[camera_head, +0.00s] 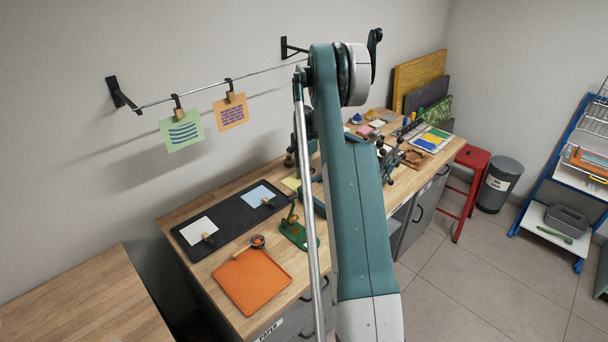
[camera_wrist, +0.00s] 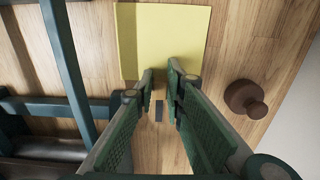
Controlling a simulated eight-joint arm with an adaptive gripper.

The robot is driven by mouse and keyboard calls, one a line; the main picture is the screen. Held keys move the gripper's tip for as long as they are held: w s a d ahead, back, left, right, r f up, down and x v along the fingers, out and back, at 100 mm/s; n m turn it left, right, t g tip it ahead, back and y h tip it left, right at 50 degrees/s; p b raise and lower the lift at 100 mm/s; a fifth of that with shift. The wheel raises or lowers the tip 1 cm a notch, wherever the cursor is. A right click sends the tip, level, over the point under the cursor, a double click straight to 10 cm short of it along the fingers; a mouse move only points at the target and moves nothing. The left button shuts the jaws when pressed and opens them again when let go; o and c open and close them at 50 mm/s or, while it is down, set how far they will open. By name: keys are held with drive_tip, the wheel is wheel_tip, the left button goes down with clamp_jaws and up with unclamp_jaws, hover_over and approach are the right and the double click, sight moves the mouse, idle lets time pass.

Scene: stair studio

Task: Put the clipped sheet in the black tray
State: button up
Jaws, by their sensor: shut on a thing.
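A yellow sheet (camera_wrist: 165,40) lies just ahead of my gripper (camera_wrist: 161,76) in the wrist view. My fingers are shut at its near edge on its clip, of which only a small dark part (camera_wrist: 159,110) shows clearly. In the head view a corner of the yellow sheet (camera_head: 291,183) shows beside my arm; my gripper is hidden there. I cannot tell whether the sheet touches the table. The black tray (camera_head: 232,216) lies left of it, holding a white sheet (camera_head: 199,230) and a light blue sheet (camera_head: 260,194), each with a clip.
A green tool (camera_head: 297,232) stands between the black tray and my arm. Green (camera_head: 182,131) and orange (camera_head: 231,112) sheets hang from a wire above. A brown knob (camera_wrist: 246,99) stands right of my fingers.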

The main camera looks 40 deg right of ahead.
drive_tip(key=shift+f, duration=0.1)
drive_tip(key=shift+o, duration=1.3)
drive_tip(key=o, duration=0.4)
wheel_tip(320, 180, up, 12)
drive_tip(key=shift+r, duration=0.15)
drive_tip(key=c, duration=0.3)
